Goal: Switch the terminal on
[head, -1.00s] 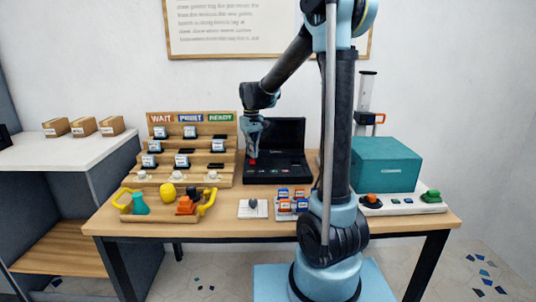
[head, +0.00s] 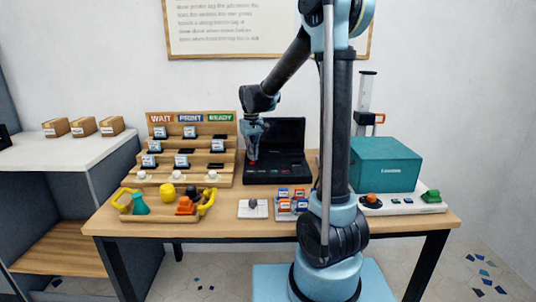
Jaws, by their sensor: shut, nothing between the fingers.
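The terminal (head: 280,136) is a black device with a raised back panel and a flat front, standing on the wooden table behind its middle. My gripper (head: 252,161) is shut and empty, pointing down over the left part of the terminal's front. A red button (head: 252,163) lies right at the fingertips and is mostly hidden by them. I cannot tell whether the tips touch it. The raised panel looks dark.
A wooden rack (head: 157,179) with tagged slots stands left of the terminal. A tray (head: 150,215) of coloured items, a white switch plate (head: 244,212) and small labelled blocks (head: 283,205) lie in front. A teal box (head: 387,165) stands at right.

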